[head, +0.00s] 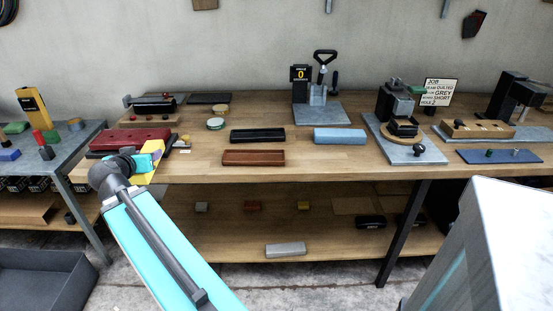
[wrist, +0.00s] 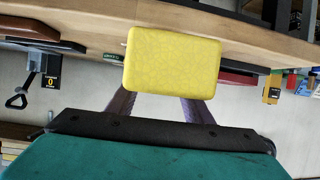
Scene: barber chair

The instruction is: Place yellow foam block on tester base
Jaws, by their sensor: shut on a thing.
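The yellow foam block (wrist: 172,58) is held between the two purple fingers of my gripper (wrist: 162,96) in the wrist view, with its broad face toward the camera. In the head view my gripper (head: 158,157) is over the left part of the bench, beside the red tray, and the block (head: 156,146) is partly hidden by it. The tester with a "0" display stands at the back middle of the bench. Its grey base plate (head: 323,114) has bare surface at the front. The tester's display (wrist: 53,82) also shows, inverted, in the wrist view.
Black (head: 258,135), brown (head: 254,157) and blue (head: 339,136) slabs lie in front of the tester. Round discs (head: 215,124) lie left of them. A clamp device (head: 398,105) stands to the right. A red tray (head: 128,139) is by my gripper.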

